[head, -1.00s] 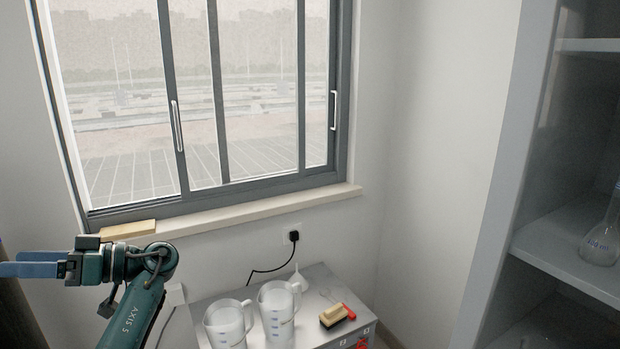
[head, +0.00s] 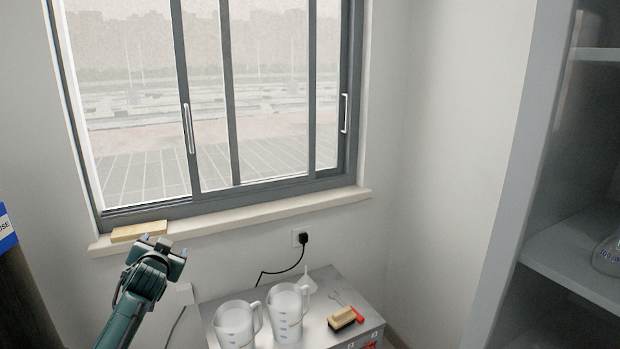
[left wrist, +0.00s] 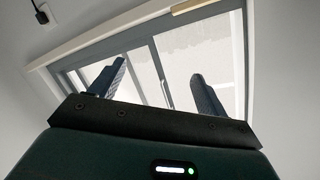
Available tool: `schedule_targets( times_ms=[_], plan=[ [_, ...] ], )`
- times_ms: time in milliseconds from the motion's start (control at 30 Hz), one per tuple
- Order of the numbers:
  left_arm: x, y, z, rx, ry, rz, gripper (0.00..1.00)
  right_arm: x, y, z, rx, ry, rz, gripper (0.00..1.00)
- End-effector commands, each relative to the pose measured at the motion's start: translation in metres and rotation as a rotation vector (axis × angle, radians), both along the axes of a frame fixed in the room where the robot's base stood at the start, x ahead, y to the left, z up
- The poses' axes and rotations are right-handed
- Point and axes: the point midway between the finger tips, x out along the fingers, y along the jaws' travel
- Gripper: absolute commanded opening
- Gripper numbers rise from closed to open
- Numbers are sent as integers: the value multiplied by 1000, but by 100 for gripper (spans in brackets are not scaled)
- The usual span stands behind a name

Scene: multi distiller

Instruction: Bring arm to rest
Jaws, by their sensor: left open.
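My left gripper (head: 158,243) is at the lower left of the head view, on the teal arm that comes up from the bottom edge. My right gripper is in neither view.
A wooden block (head: 138,231) lies on the window sill (head: 240,219). Grey shelving (head: 575,262) with a flask (head: 609,256) stands at right.

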Motion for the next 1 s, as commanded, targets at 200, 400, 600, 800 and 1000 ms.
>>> schedule_targets(
  times_ms=[200,400,600,800,1000],
  plan=[
    [16,-48,32,-164,-214,-237,76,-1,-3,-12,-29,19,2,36],
    [-29,-89,-50,-191,-101,-289,76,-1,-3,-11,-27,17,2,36],
    [-101,-139,-131,-251,20,-352,76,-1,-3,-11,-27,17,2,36],
    [-217,-199,-204,-365,169,-410,76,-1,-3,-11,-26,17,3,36],
    [-324,-241,-231,-485,287,-427,76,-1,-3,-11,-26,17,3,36]
  ],
)
